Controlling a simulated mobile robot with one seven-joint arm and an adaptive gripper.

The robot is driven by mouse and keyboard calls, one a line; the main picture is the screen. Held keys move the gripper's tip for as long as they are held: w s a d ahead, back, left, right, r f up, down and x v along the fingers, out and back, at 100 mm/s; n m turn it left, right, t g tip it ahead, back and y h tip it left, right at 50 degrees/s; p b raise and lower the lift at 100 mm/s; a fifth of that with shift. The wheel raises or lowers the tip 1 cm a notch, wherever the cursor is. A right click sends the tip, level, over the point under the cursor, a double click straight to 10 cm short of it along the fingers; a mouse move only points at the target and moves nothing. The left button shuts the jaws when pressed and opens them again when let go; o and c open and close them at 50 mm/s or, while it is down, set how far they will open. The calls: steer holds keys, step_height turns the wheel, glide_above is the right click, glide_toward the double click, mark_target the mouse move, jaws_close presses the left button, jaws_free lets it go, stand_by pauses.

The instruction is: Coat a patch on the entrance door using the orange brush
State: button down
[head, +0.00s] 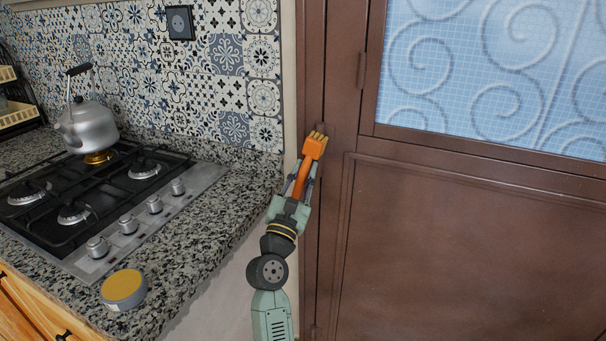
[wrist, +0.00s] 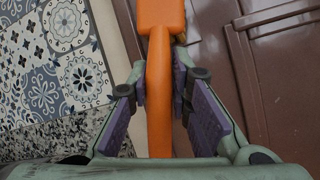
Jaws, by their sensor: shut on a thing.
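The orange brush (head: 313,150) is held upright with its yellowish bristles at the top, in front of the left frame of the brown entrance door (head: 450,240). My gripper (head: 300,183) is shut on its handle. In the wrist view the orange brush (wrist: 160,80) runs up between the purple-padded fingers of my gripper (wrist: 161,90). The door also shows at the right of the wrist view (wrist: 280,70). I cannot tell whether the bristles touch the door frame. No coated patch is visible on the door.
A granite counter (head: 225,240) stands at the left with a gas stove (head: 75,208) and a silver kettle (head: 88,125). A round grey tin with a yellow top (head: 123,288) sits near the counter's front edge. Patterned tiles (head: 215,75) cover the wall behind. The space before the door panel is clear.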

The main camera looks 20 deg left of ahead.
steer(key=shift+w, duration=1.05)
steer(key=shift+d, duration=0.15)
steer(key=shift+s+d+r+p, duration=0.1)
steer(key=shift+d+p, duration=1.05)
steer(key=shift+d, duration=0.75)
steer(key=shift+a+b, duration=0.95)
steer(key=shift+a, duration=1.1)
steer(key=shift+r+p, duration=0.45)
steer(key=shift+p, duration=0.2)
steer(key=shift+d+p, duration=0.4)
steer(key=shift+d, duration=1.65)
steer(key=shift+a+b, duration=0.85)
steer(key=shift+a, duration=1.2)
